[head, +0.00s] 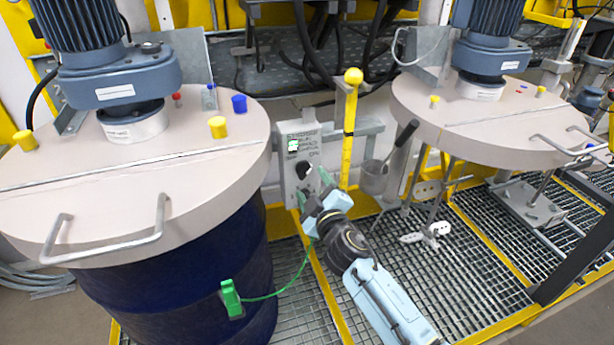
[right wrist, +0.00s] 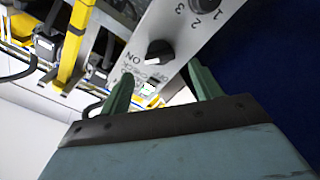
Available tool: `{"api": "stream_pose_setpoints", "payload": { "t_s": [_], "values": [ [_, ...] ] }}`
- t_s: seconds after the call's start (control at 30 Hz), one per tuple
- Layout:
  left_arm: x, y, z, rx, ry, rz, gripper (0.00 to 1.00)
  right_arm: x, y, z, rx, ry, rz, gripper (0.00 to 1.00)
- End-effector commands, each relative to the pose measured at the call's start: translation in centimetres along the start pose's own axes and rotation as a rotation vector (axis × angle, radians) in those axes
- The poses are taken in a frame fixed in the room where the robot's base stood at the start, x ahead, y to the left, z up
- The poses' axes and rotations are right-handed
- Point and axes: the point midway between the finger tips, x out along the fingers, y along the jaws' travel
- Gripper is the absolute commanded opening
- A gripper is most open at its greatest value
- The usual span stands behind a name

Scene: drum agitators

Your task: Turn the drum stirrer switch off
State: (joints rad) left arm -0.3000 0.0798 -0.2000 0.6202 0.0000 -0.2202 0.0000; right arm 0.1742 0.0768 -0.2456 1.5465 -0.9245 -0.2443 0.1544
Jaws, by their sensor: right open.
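The stirrer switch box (head: 285,165) is a grey panel between the blue drum (head: 190,280) and the yellow post. Its black rotary knob (head: 303,170) sits low on the panel, partly close behind my gripper. In the right wrist view the black knob (right wrist: 158,52) shows beside the printed word ON, with a numbered dial (right wrist: 201,6) further along the panel. My right gripper (head: 313,187) is open just in front of the panel's lower part. In the right wrist view the two green fingers (right wrist: 162,88) are apart, with the knob beyond the gap between them and nothing held. My left gripper is out of view.
A yellow post (head: 350,130) stands just right of the panel. A metal cup (head: 374,178) hangs beside it. A second drum lid (head: 480,115) with a motor stands at the right. A green tag (head: 231,298) on a cord hangs against the blue drum. Grating covers the floor.

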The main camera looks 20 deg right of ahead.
Motion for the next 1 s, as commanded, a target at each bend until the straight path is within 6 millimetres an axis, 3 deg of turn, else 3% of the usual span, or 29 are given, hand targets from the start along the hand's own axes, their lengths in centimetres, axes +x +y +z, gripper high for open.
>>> {"api": "stream_pose_setpoints", "payload": {
  "t_s": [0.1, 0.3, 0.7, 1.0],
  "values": [
    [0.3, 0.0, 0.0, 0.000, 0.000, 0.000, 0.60, 2.1, 0.0, 0.0, -0.001, 0.000, 0.001, 0.64],
    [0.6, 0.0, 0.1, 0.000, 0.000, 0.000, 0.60, 4.1, -0.1, 0.1, 0.001, 0.000, 0.000, 0.64],
    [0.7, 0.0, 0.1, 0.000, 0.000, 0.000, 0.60, 4.7, 0.0, 0.1, 0.001, -0.001, 0.000, 0.64],
    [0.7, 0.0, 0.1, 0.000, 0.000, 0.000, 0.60, 4.7, 0.0, 0.1, 0.001, -0.001, -0.001, 0.24]
  ]
}}
